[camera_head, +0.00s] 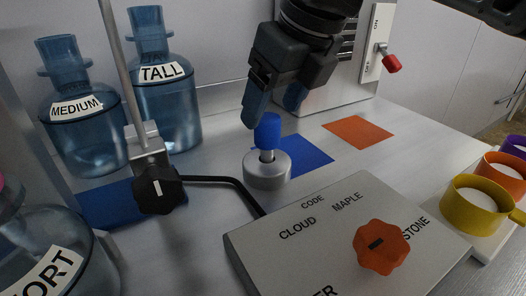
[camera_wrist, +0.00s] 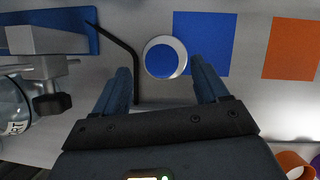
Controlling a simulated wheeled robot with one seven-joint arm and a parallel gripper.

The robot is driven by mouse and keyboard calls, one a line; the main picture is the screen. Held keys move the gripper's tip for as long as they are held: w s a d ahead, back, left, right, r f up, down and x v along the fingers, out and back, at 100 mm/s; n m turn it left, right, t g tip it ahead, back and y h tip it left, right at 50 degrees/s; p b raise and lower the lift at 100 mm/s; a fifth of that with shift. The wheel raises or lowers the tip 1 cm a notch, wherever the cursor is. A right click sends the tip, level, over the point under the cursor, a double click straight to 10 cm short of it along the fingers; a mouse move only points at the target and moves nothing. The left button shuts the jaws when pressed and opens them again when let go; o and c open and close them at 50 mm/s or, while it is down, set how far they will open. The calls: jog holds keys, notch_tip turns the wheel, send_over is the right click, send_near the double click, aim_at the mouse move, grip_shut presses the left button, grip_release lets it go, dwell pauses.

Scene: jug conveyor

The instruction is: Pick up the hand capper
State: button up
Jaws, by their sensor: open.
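The hand capper (camera_head: 268,131) has a blue cylindrical top and stands upright in a round silver holder (camera_head: 267,172) on the metal table. In the wrist view the capper's blue top (camera_wrist: 165,60) shows from above, ringed by the pale holder. My gripper (camera_head: 272,106) is open and empty. In the head view its dark blue fingers point down just above and behind the capper. In the wrist view the gripper (camera_wrist: 160,72) has its fingers apart, with the capper ahead between their tips. I cannot tell whether a finger touches it.
Blue jugs labelled MEDIUM (camera_head: 85,135) and TALL (camera_head: 165,105) stand at left. A rod clamp with a black knob (camera_head: 158,188) is beside the capper. A control box with an orange knob (camera_head: 381,247) is in front. A yellow cup (camera_head: 472,207) stands at right. An orange square (camera_head: 358,132) is clear.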

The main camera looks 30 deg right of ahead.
aim_at(264, 131)
jog(key=b+x, duration=0.1)
jog(key=x, duration=0.5)
jog(key=shift+w+d+f, duration=0.1)
jog(key=shift+w+f, duration=0.05)
jog(key=shift+f, duration=0.2)
jog(key=c, duration=1.2)
jog(key=shift+r, duration=0.15)
notch_tip(264, 131, up, 28)
jog(key=p, duration=0.4)
